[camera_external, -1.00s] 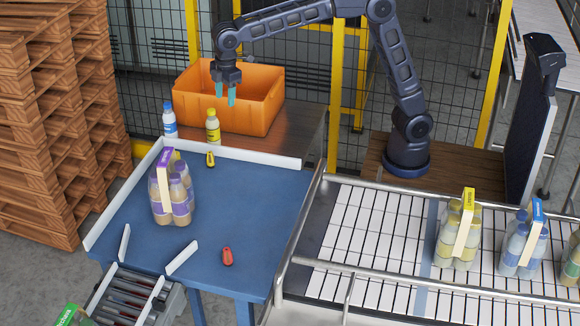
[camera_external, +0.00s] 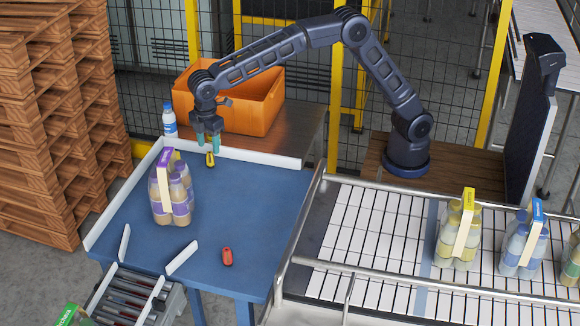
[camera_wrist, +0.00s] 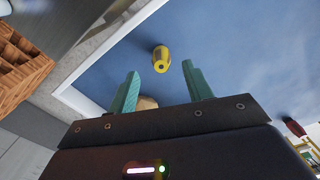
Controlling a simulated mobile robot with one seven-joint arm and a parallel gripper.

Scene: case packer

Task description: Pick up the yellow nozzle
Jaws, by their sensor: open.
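The yellow nozzle (camera_external: 210,160) is a small yellow piece with dark parts on the blue table (camera_external: 232,205), near its back white edge. My gripper (camera_external: 208,143) is open and empty, with its teal fingers pointing down just above the nozzle. In the wrist view the nozzle (camera_wrist: 161,58) lies between and beyond the two spread fingertips (camera_wrist: 162,76), apart from both. A red nozzle-like piece (camera_external: 227,256) lies near the table's front; a dark and red piece (camera_wrist: 294,127) shows at the right of the wrist view.
A pack of purple-labelled bottles (camera_external: 171,193) stands on the table, left of and in front of the nozzle. A white rail (camera_external: 255,156) runs along the back edge. An orange crate (camera_external: 258,106) and a blue-capped bottle (camera_external: 169,120) stand behind it. The table's middle is clear.

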